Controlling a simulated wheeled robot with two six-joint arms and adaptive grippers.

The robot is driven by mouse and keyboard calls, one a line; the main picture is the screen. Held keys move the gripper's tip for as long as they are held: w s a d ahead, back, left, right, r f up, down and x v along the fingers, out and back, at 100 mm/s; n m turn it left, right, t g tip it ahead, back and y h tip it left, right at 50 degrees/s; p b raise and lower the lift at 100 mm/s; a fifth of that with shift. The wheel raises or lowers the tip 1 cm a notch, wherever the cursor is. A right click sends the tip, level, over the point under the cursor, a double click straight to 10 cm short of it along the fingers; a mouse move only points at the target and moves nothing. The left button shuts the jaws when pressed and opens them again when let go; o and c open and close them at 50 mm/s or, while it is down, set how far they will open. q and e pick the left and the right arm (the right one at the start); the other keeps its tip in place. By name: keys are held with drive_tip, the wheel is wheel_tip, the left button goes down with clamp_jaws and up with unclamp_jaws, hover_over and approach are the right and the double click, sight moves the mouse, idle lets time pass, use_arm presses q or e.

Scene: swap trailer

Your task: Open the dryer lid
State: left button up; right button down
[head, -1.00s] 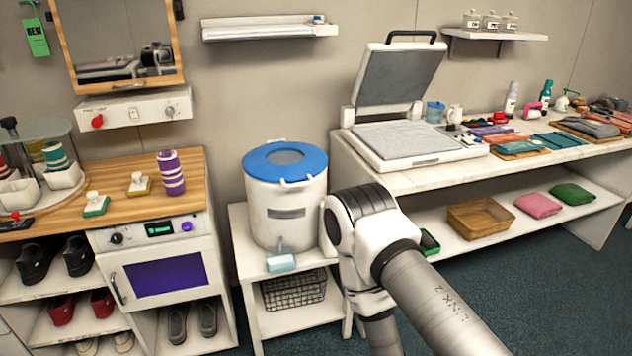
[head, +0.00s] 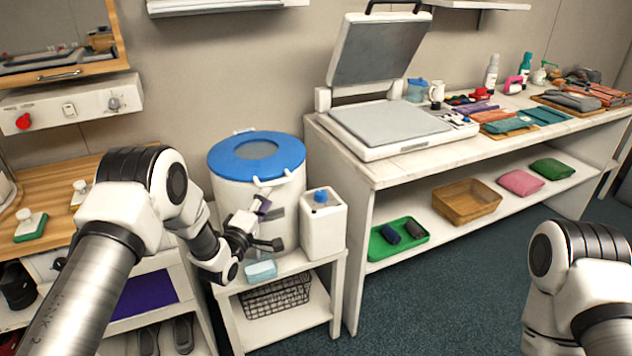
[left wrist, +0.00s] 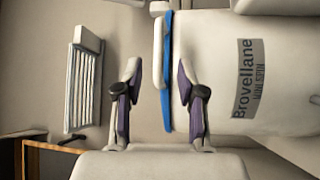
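The spin dryer is a white drum (head: 228,195) with a blue lid (head: 285,158) that lies closed on top. In the left wrist view the lid's blue rim (left wrist: 167,95) shows edge-on, beside the drum's printed label (left wrist: 245,80). My left gripper (head: 267,226) is in front of the drum, below the lid rim in the head view. In the left wrist view my left gripper (left wrist: 160,70) is open and empty, with the rim between its two fingers in the picture. I cannot tell whether it touches. My right gripper is outside both views.
The dryer stands on a low white stand (head: 338,262) beside a white jug with a blue cap (head: 323,228). A light-blue block (head: 260,270) lies at its front edge. A wooden counter (head: 60,190) is left, and a white bench (head: 385,170) with a press is right.

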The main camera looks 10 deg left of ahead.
sight(276, 182)
use_arm(q)
drive_tip(key=x, duration=0.7)
drive_tip(key=shift+w+a+r+p, duration=0.1)
drive_tip(key=shift+w+p, duration=0.1)
drive_tip(key=shift+p, duration=0.1)
clamp_jaws()
